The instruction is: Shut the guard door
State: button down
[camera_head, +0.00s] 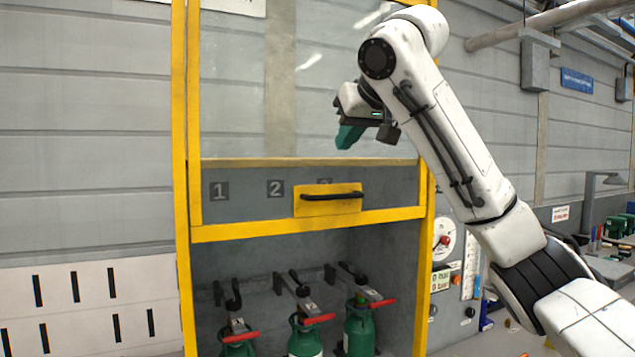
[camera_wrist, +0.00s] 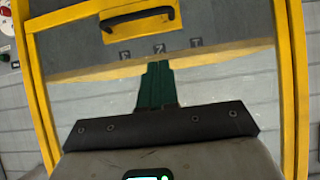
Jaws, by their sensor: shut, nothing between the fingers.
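The guard door (camera_head: 245,231) is a yellow-framed panel, clear above and grey below, and stands raised over an open gap. Its black bar handle (camera_head: 332,196) sits on a yellow plate (camera_head: 312,208) low on the door. The handle (camera_wrist: 137,17) also shows at the top of the wrist view, upside down. My gripper (camera_head: 347,138) is in front of the clear panel, above the handle and apart from it. Its green fingers (camera_wrist: 157,84) are together and hold nothing.
Below the door, several green gas cylinders (camera_head: 304,341) with red levers stand in the bay. A gauge and control panel (camera_head: 445,240) is right of the yellow frame. A white slotted panel (camera_head: 90,300) is at lower left. A bench (camera_head: 615,250) stands far right.

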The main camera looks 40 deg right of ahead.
jog(key=s+f+p+x, duration=0.1)
jog(key=p+x, duration=0.3)
jog(key=x, duration=0.8)
jog(key=shift+f, duration=0.9)
jog(key=shift+a+f, duration=0.1)
jog(key=shift+a, duration=0.05)
notch_tip(320, 180, down, 55)
jog(key=b, duration=1.8)
jog(key=shift+f, duration=0.2)
jog(key=shift+a+f, duration=0.1)
jog(key=r+p+v, duration=0.1)
jog(key=v, duration=0.5)
jog(key=w+r+p+v, duration=0.1)
jog(key=p+v, duration=0.1)
jog(key=v, duration=0.5)
jog(key=shift+w+d+r, duration=0.3)
